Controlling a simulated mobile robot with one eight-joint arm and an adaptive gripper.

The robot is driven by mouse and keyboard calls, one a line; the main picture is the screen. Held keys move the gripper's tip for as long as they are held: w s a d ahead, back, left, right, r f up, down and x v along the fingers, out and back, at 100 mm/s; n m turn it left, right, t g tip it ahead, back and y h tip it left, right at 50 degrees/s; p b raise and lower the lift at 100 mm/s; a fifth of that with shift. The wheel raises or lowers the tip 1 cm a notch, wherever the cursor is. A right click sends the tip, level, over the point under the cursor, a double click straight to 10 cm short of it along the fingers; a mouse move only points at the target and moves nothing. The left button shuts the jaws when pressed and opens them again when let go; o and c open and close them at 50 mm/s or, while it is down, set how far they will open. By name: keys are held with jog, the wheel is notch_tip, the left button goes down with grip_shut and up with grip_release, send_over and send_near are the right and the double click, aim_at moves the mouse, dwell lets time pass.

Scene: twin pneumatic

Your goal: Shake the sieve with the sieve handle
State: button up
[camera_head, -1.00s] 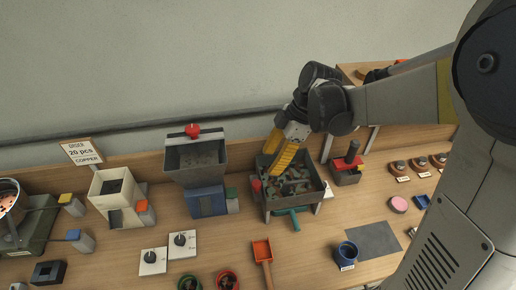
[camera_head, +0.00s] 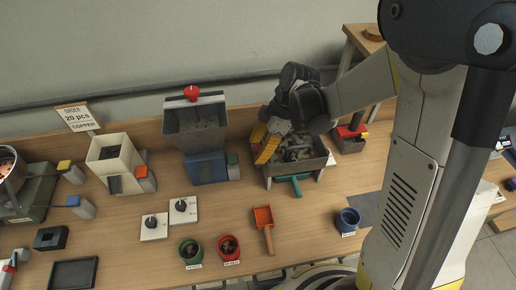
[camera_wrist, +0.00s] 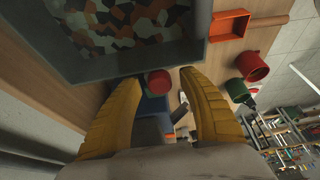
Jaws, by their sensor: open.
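The sieve (camera_head: 318,164) is a dark box full of mixed pieces, right of the hopper. In the wrist view its grey rim (camera_wrist: 120,70) and coloured pieces fill the top left. A red round knob (camera_wrist: 159,83), which looks like the sieve handle, sits by that rim, between my fingers in the picture. My gripper (camera_head: 262,152) is at the sieve's left side, pointing down. In the wrist view its two yellow fingers (camera_wrist: 158,88) are spread apart, with no visible grip on the knob. The head view largely hides the knob behind the fingers.
The hopper (camera_head: 197,128) with a blue base stands close left of my gripper. A teal handle (camera_head: 296,186) sticks out at the sieve's front. An orange scoop (camera_head: 264,217), green cup (camera_head: 190,252), red cup (camera_head: 228,247) and blue cup (camera_head: 347,221) stand in front.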

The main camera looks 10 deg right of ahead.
grip_shut()
jog(key=s, duration=0.6)
jog(key=shift+s, duration=0.35)
grip_release()
jog(key=v, duration=1.2)
jog(key=shift+d, duration=0.1)
